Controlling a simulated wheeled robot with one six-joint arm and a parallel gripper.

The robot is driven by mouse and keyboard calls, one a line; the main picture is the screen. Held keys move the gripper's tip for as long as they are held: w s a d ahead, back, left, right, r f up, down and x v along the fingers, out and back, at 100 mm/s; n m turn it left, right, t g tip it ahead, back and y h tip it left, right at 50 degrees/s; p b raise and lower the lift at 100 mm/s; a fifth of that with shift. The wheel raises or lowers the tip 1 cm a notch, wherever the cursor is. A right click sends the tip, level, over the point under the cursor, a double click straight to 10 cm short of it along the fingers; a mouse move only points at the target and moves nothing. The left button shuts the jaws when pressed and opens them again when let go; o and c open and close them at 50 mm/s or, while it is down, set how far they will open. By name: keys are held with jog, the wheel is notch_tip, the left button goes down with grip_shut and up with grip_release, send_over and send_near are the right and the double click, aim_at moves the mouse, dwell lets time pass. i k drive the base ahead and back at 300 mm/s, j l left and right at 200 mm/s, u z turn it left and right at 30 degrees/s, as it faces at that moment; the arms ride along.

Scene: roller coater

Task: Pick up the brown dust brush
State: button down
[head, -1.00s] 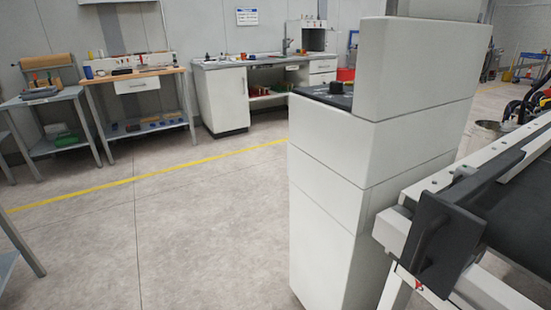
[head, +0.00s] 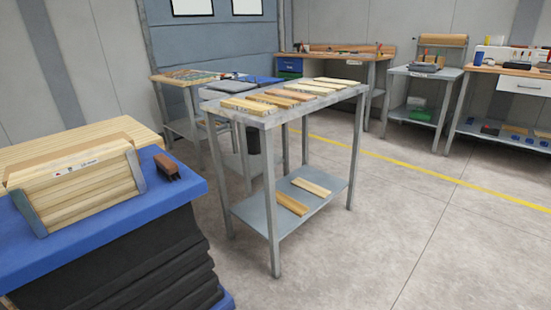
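A small brown block with a darker underside, which looks like the brown dust brush (head: 167,166), lies on the blue top at the left of the head view. It sits near the right edge of that top, just right of a stack of wooden boards, with a small gap between them. My gripper is not in view.
The boards (head: 75,185) stand on the blue-topped stack (head: 193,194), which has dark layers below. A grey metal table (head: 268,121) with wood strips on top and on its lower shelf stands in the middle. Workbenches line the back. Floor (head: 400,220) is clear at right.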

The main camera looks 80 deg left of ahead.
aim_at(169, 169)
jog(key=u, duration=3.6)
